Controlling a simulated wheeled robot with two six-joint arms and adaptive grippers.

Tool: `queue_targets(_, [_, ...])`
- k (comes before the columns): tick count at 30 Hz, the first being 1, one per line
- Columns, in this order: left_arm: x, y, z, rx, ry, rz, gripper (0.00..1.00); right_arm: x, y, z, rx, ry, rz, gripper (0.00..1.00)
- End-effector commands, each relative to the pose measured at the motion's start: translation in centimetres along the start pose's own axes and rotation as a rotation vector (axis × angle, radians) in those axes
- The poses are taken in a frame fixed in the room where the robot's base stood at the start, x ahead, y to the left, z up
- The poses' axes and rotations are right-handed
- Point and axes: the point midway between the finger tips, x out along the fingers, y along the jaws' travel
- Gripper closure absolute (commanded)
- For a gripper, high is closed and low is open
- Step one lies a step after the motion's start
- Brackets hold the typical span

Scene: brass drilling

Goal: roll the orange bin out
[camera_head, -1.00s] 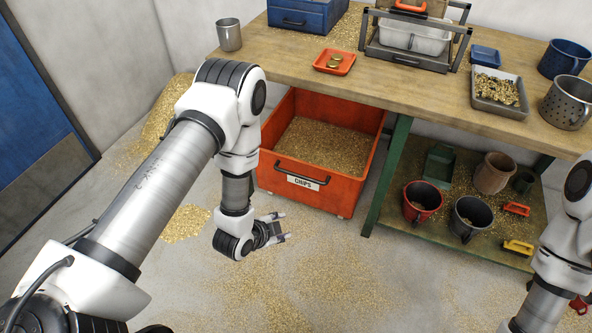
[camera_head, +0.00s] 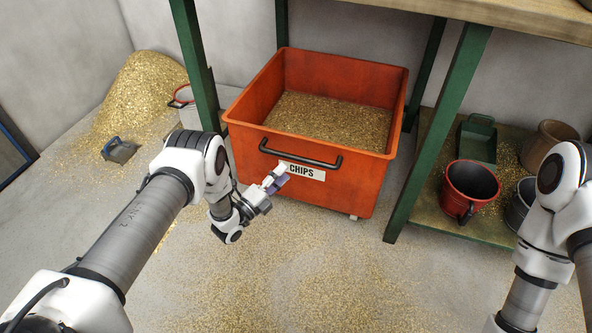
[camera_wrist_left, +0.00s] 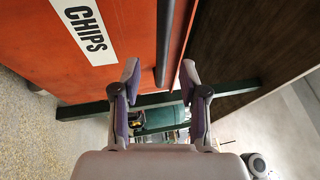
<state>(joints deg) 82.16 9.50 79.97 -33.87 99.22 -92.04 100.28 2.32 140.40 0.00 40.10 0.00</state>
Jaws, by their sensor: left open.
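The orange bin (camera_head: 345,193) stands on casters on the floor between the bench's green legs, in the head view. It holds brass chips (camera_head: 330,120) and has a white CHIPS label (camera_head: 304,172) and a dark bar handle (camera_head: 300,155) on its front. My left gripper (camera_head: 277,177) is open in front of the label, just below the handle. In the left wrist view, the handle (camera_wrist_left: 165,45) runs between the open fingertips (camera_wrist_left: 160,80); I cannot tell whether they touch it. My right arm shows at the right, its gripper outside the picture.
A green bench leg (camera_head: 462,100) stands right of the bin, and another (camera_head: 195,65) at left. A chip heap (camera_head: 140,95) and a dustpan (camera_head: 119,150) lie at left. The floor in front is open, strewn with chips.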

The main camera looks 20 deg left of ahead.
Motion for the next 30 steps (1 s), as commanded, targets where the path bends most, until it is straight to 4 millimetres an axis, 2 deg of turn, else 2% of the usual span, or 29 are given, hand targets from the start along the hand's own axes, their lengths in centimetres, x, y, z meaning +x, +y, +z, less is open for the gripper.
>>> queue_targets(9, [5.7, 0.1, -0.1, 0.001, 0.002, -0.003, 0.57, 2.6, 0.0, 0.0, 0.0, 0.0, 0.0, 0.6])
queue_targets(12, [6.9, -0.1, 0.0, 0.0, 0.0, -0.002, 0.57, 3.0, 0.0, 0.0, 0.0, 0.0, 0.0, 0.6])
queue_targets(20, [7.4, -0.3, 0.0, -0.002, -0.001, 0.0, 0.57, 2.9, 0.0, 0.0, -0.001, 0.0, 0.0, 0.6])
queue_targets(22, [7.4, -0.3, 0.0, -0.002, -0.001, 0.0, 0.74, 2.9, 0.0, 0.0, -0.001, 0.0, 0.0, 0.6])
queue_targets(24, [7.4, -0.3, 0.0, -0.002, -0.001, 0.0, 0.99, 2.9, 0.0, 0.0, -0.001, 0.0, 0.0, 0.6])
queue_targets(30, [7.4, -0.3, 0.0, -0.001, -0.001, 0.0, 1.0, 2.9, 0.0, 0.0, -0.001, 0.0, 0.0, 0.6])
